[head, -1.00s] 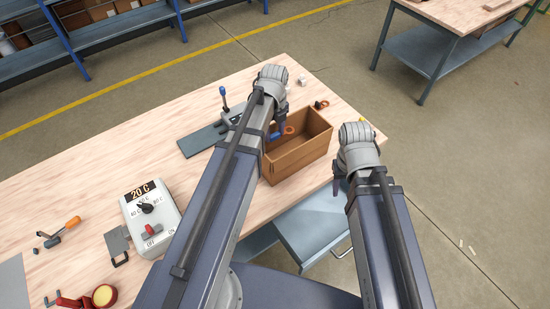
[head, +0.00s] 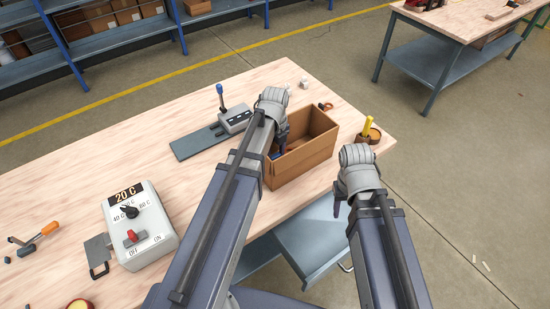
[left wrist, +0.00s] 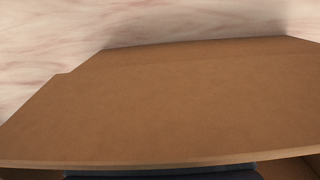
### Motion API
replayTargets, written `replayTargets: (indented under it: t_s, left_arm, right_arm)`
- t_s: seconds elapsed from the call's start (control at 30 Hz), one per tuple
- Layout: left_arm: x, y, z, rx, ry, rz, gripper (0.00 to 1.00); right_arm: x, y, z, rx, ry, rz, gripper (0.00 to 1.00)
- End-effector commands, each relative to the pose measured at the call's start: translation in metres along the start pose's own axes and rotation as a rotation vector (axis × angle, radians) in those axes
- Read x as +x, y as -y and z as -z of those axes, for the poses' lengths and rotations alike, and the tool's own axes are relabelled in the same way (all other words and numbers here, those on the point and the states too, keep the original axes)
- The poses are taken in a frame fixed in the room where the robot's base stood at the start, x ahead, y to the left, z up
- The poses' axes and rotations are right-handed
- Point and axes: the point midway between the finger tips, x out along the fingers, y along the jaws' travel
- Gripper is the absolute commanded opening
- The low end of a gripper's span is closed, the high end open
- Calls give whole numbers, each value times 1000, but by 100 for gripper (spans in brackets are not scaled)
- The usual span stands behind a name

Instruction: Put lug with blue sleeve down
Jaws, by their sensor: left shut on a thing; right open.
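My left gripper (head: 281,143) is inside the open brown box (head: 304,164), near its left wall, shut on the lug with blue sleeve. Only a small blue part of the lug (head: 276,155) shows below the gripper; my arm and the box wall hide the rest. Whether the lug touches the box floor cannot be told. In the left wrist view the brown box wall (left wrist: 170,100) fills most of the picture, and the lug cannot be made out. My right gripper (head: 338,192) is open and empty, off the table's front edge.
A grey lever tool (head: 235,119) stands beside the box on the left, by a dark plate (head: 196,143). A round brown holder (head: 370,135) with a yellow item is at right. A temperature control box (head: 140,230) stands front left.

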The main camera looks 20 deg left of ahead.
Motion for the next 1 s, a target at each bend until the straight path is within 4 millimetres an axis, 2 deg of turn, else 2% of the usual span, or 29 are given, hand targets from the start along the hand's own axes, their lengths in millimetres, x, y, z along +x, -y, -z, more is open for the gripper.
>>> replayTargets:
  t_s: [0.43, 0.47, 0.7, 1.0]
  left_arm:
    - [7, 0, 0, 0, 0, 0, 0]
    - [5, 0, 0, 0, 0, 0, 58]
    - [5, 0, 0, 0, 0, 0, 84]
    - [4, 0, 0, 0, 0, 0, 84]
  right_arm:
    - [7, 1, 0, 0, 0, 0, 50]
    - [5, 0, 0, 0, 0, 0, 50]
    - [5, 0, 0, 0, 0, 0, 50]
    - [4, 0, 0, 0, 0, 0, 50]
